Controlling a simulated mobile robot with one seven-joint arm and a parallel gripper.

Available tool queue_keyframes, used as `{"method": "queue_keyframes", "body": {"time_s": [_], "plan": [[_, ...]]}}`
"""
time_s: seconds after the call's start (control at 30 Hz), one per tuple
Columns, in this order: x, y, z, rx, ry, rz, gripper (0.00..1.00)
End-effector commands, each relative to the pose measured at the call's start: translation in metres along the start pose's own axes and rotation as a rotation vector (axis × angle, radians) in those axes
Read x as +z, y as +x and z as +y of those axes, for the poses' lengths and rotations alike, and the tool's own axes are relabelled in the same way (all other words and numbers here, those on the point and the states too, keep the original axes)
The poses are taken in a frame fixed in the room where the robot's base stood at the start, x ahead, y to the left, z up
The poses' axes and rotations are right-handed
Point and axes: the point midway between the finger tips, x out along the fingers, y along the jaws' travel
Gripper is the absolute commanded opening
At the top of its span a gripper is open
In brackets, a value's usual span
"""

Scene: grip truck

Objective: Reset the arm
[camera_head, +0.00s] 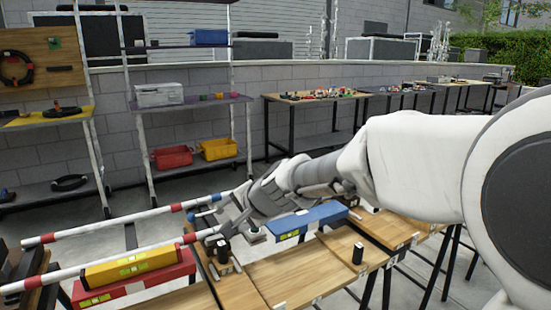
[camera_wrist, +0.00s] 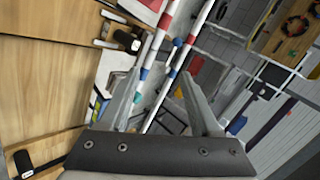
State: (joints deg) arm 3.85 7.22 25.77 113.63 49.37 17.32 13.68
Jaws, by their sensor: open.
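My gripper (camera_head: 207,225) is at the end of my white and grey arm, which reaches in from the right over the wooden table. In the wrist view my gripper (camera_wrist: 160,95) shows two grey fingers spread apart with nothing held between them. In the head view it is near a blue box (camera_head: 307,219) with a yellow-green label and close to the ends of the striped poles. The arm hides part of the table behind it.
Red, white and blue poles (camera_head: 120,222) extend left. A yellow box (camera_head: 131,268) rests on a red box (camera_head: 135,287). A black cylinder (camera_head: 358,253) stands on the wooden table (camera_head: 300,275). Shelves (camera_head: 190,104) and another table (camera_head: 315,97) stand behind.

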Motion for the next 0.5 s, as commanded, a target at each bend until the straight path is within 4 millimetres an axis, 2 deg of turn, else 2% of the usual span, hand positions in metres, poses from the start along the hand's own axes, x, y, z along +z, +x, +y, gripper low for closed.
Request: {"method": "queue_keyframes", "body": {"time_s": [0.03,0.2,0.5], "plan": [[0.0,-0.021,0.011,0.031,-0.08,0.013,0.64],[0.001,-0.083,0.057,0.16,-0.317,0.032,0.64],[0.012,-0.193,0.155,0.411,-0.609,0.028,0.64]]}}
